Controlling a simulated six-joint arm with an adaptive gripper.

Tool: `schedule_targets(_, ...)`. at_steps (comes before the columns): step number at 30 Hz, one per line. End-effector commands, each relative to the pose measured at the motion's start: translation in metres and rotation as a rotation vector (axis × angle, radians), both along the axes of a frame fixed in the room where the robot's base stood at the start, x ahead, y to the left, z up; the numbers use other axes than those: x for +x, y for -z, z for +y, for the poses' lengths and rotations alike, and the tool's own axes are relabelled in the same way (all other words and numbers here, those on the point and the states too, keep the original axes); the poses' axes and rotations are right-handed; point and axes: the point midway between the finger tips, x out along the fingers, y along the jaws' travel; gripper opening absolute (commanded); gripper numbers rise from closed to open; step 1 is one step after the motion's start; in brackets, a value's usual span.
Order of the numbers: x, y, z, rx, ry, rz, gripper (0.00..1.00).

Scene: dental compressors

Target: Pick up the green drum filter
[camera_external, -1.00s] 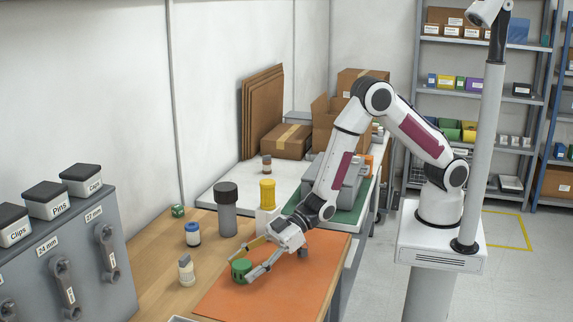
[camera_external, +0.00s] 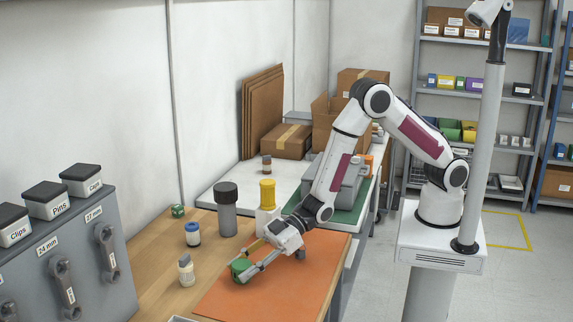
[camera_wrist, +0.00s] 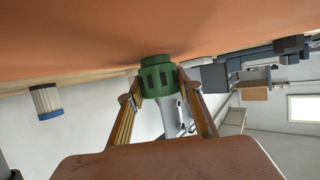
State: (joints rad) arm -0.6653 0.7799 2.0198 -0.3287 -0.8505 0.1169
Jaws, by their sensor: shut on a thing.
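The green drum filter (camera_external: 241,270) is at the left edge of the orange mat (camera_external: 270,288) on the wooden bench. My gripper (camera_external: 247,262) reaches down to it from the right, with one finger on each side. In the wrist view the green drum filter (camera_wrist: 156,76) is between the two fingertips of my gripper (camera_wrist: 157,86), which are shut on it. It has dark slots around its side. Its far side is hidden, and I cannot tell whether it touches the mat.
A dark-topped grey cylinder (camera_external: 227,210), a yellow-topped cylinder (camera_external: 267,195) and a small green block (camera_external: 178,211) stand behind. The mat's front is clear.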

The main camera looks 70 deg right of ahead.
Motion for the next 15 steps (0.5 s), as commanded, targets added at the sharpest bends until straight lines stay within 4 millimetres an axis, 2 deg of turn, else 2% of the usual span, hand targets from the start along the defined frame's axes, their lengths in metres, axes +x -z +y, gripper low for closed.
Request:
schedule_targets(8,0.000,-0.002,0.000,0.001,0.000,-0.001,0.18)
schedule_targets(15,0.000,-0.014,0.000,0.002,0.000,-0.001,0.18)
